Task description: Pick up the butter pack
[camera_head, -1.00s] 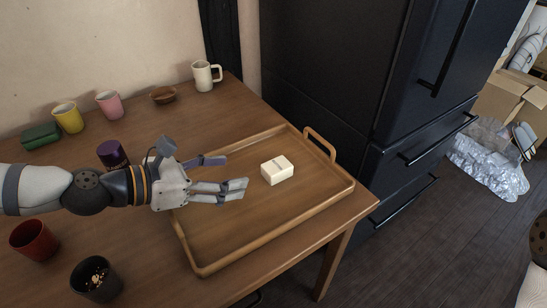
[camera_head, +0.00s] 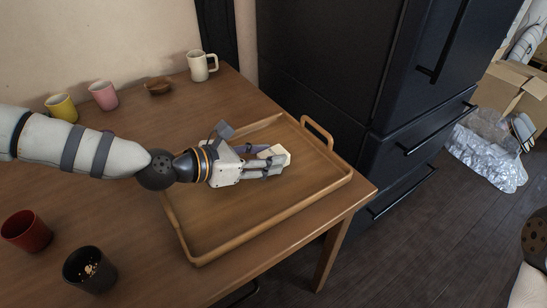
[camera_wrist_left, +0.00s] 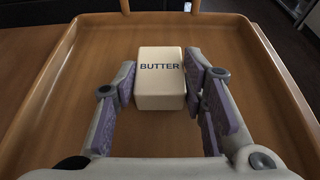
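The butter pack (camera_head: 281,153) is a cream block lying in the wooden tray (camera_head: 305,199), partly hidden by my left gripper in the head view. In the left wrist view the butter pack (camera_wrist_left: 160,82) shows the word BUTTER and sits between the two fingers. My left gripper (camera_head: 266,163) reaches over the tray from the left. Its purple-padded fingers (camera_wrist_left: 162,95) are spread on both sides of the pack, with a narrow gap on the left and the right finger very near it. My right gripper is not in view; only part of an arm shows at the lower right edge.
A red cup (camera_head: 27,231) and a dark cup (camera_head: 90,268) stand at the front left. A yellow cup (camera_head: 62,107), pink cup (camera_head: 104,95), brown bowl (camera_head: 158,86) and cream mug (camera_head: 201,66) stand along the back. A dark fridge (camera_head: 330,75) borders the table's right side.

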